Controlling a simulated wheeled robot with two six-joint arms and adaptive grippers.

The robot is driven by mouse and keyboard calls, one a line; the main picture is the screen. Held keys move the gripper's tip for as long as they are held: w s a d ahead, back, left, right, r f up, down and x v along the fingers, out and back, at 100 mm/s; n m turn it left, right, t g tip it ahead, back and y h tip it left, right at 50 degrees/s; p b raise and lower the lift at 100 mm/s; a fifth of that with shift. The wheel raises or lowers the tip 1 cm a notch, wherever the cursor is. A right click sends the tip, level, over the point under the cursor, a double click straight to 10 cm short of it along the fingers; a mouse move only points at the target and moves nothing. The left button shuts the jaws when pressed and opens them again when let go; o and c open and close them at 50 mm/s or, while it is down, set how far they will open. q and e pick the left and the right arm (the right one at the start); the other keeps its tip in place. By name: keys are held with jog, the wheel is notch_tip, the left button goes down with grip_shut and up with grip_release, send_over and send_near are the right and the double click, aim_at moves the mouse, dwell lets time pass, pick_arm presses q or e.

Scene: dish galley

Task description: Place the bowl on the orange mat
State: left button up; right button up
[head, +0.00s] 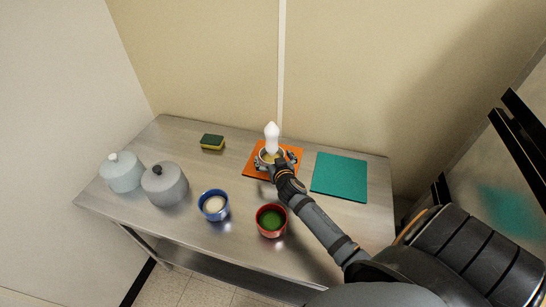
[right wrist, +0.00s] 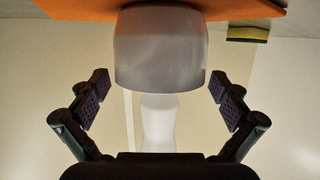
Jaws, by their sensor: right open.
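The orange mat (head: 254,165) lies toward the back of the steel counter. A pale grey bowl (head: 262,157) with yellowish contents stands upright over the mat and appears to rest on it. In the right wrist view the bowl (right wrist: 160,48) shows between the fingers, with a gap on both sides. My right gripper (head: 275,163) is open around the bowl, not closed on it. A white rounded bottle-like thing (head: 271,137) rises above the bowl; I cannot tell whether it stands in it or behind it. My left gripper is not in view.
A blue bowl (head: 214,206) and a red bowl (head: 271,220) stand toward the front. A sponge (head: 212,142) lies at the back. A bare teal mat (head: 340,177) lies right of the orange mat.

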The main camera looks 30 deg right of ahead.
jog(key=shift+r, duration=0.25)
jog(key=b+v, duration=0.2)
jog(key=v, duration=1)
jog(key=shift+f, duration=0.15)
